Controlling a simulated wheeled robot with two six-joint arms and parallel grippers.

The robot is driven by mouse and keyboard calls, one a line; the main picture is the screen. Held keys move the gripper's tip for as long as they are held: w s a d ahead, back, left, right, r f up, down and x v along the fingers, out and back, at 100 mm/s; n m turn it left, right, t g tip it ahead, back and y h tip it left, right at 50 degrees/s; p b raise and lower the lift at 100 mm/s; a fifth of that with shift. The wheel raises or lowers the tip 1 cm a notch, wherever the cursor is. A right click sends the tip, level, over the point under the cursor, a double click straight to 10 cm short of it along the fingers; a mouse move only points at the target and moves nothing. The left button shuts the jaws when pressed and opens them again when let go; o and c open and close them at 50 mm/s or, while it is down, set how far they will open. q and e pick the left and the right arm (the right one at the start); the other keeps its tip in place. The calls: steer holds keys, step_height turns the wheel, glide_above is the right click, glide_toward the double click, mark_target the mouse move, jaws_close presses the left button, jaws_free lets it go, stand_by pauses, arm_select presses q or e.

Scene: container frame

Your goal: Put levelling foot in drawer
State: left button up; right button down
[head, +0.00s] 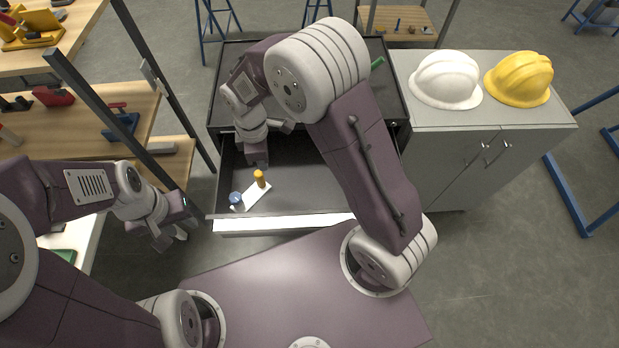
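The drawer (300,222) of a dark cabinet is pulled open below its black top. Inside, at its front left, are a small orange upright piece (259,178), a small blue round piece (235,197) and a flat white piece (257,195). I cannot tell whether one of these is the levelling foot. My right gripper (258,154) is over the left part of the drawer, behind the orange piece; its fingertips are too unclear to judge. My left gripper (172,236) points down, left of the drawer and outside it. A small pale bit shows at its fingers, too small to identify.
A grey cabinet (480,100) with a white helmet (446,79) and a yellow helmet (519,78) stands right of the drawer cabinet. Wooden shelves (75,118) with tools and a dark post are at left. My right arm hides much of the drawer's right side.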

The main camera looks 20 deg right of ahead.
steer(key=w+a+f+n+b, duration=0.1)
steer(key=a+f+n+b, duration=0.1)
steer(key=n, duration=0.7)
steer(key=w+a+f+n+b, duration=0.2)
steer(key=f+n+b, duration=0.2)
steer(key=f+n, duration=0.3)
steer(key=shift+w+a+n, duration=0.25)
steer(key=shift+a+n, duration=0.05)
steer(key=shift+n, duration=0.8)
steer(key=shift+r, duration=0.1)
